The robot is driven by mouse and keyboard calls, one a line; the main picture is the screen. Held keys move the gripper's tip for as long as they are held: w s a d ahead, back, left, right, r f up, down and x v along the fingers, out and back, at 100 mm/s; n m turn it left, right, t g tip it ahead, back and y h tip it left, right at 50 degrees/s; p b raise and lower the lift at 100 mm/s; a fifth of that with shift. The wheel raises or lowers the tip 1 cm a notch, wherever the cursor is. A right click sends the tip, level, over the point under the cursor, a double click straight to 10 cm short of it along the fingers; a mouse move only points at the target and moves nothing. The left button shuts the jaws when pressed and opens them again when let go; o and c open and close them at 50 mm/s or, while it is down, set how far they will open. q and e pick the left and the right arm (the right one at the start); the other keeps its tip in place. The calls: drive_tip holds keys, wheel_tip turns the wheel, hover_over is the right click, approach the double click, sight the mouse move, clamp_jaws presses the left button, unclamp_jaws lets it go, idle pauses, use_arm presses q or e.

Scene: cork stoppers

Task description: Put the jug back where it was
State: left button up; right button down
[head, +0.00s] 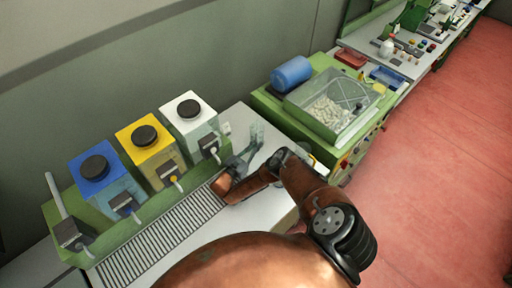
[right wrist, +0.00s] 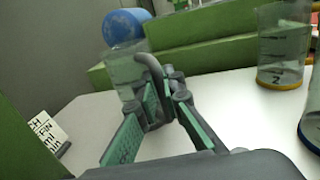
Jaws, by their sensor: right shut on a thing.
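The clear jug (right wrist: 124,72) stands out ahead of my right gripper in the right wrist view, its grey curved handle (right wrist: 150,66) towards me. My right gripper (right wrist: 162,98) is shut on the jug's handle, its green-padded fingers on either side. In the head view the jug (head: 256,134) is small and pale over the white table, just beyond the right gripper (head: 240,160). The fingers hide the jug's lower part, so I cannot tell whether it touches the table. My left gripper is not in view.
Blue (head: 96,172), yellow (head: 146,143) and white (head: 189,115) dispensers stand behind a slotted drain grate (head: 160,234). A clear beaker marked 2 (right wrist: 284,48) and a blue-based vessel (right wrist: 312,118) stand at right. A green machine (head: 325,112) with a blue cylinder (head: 291,73) lies beyond.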

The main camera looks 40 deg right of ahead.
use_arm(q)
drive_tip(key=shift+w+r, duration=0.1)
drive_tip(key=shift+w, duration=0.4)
use_arm(e)
drive_tip(key=c, duration=2.1)
unclamp_jaws()
drive_tip(key=p+v, duration=0.5)
drive_tip(key=v, duration=0.6)
drive_tip(key=shift+a+r+p, duration=0.1)
drive_tip(key=shift+a+p, duration=0.05)
drive_tip(key=shift+p, duration=0.2)
drive_tip(key=shift+s+a, duration=0.1)
drive_tip(key=shift+a, duration=0.3)
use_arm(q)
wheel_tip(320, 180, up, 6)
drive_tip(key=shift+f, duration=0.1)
use_arm(e)
drive_tip(key=shift+s+d, duration=0.1)
